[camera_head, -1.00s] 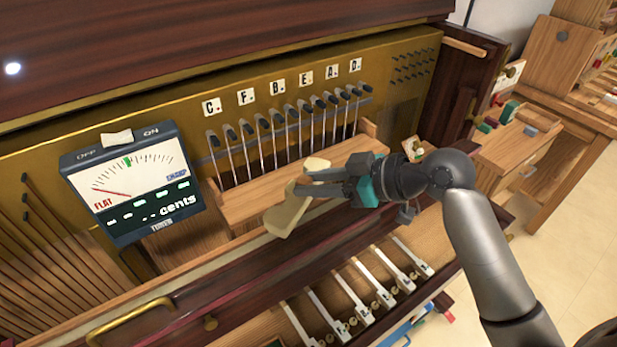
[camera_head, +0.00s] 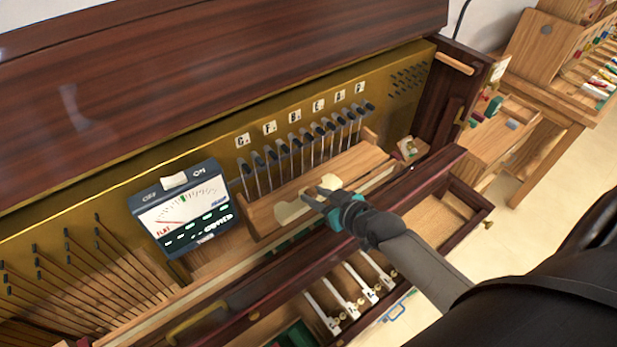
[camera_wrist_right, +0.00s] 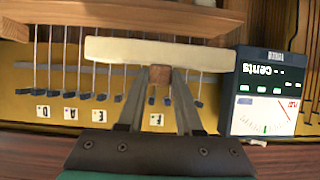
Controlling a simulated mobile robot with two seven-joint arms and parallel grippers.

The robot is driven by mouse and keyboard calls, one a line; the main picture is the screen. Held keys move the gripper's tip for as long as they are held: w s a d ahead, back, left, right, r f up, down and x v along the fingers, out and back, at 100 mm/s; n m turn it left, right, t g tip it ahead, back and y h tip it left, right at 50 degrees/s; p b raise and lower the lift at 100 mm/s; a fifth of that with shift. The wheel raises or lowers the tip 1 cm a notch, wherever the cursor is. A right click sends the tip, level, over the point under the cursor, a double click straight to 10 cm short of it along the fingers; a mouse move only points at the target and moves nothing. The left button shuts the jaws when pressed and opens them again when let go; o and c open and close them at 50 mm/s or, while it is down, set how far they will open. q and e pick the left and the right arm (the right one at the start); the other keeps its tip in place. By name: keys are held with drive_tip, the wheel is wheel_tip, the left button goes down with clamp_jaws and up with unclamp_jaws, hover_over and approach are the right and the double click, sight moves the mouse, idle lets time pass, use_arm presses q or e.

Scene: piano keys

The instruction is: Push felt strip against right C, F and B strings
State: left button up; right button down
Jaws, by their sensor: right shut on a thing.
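The felt strip (camera_head: 290,211) is a cream bar with a small wooden block (camera_wrist_right: 160,75) at its middle. My right gripper (camera_head: 317,197) is shut on that block. In the right wrist view the felt strip (camera_wrist_right: 115,50) lies across the picture, in front of several strings. Whether it touches any string cannot be told. The strings (camera_head: 258,180) stand in pairs under the letter plates C (camera_head: 243,140), F (camera_head: 269,128) and B (camera_head: 294,116), with E, A and D further right. In the wrist view, fingers cover some plates. My left gripper is not in view.
A tuner box (camera_head: 187,213) stands left of the strings; its needle is on the flat side. A wooden ledge (camera_head: 350,165) runs below the strings. A dark rail (camera_head: 435,175) and white key levers (camera_head: 322,313) lie nearer me.

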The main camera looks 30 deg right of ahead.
sight(300, 193)
drive_tip(key=shift+s+r+p, duration=0.1)
drive_tip(key=shift+s+p, duration=0.7)
drive_tip(key=shift+p, duration=0.15)
drive_tip(key=b+x, duration=0.7)
drive_tip(key=x, duration=0.2)
drive_tip(key=shift+w+d, duration=0.15)
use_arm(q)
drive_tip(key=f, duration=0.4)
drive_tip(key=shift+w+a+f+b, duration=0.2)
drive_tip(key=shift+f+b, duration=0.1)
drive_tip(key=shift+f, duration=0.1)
use_arm(e)
drive_tip(key=shift+f, duration=0.55)
drive_tip(key=shift+f, duration=0.2)
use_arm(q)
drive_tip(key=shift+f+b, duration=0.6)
use_arm(e)
drive_tip(key=shift+w+a, duration=0.15)
drive_tip(key=shift+w, duration=0.65)
drive_tip(key=shift+w+a, duration=0.1)
drive_tip(key=shift+w, duration=0.7)
drive_tip(key=c, duration=0.5)
unclamp_jaws()
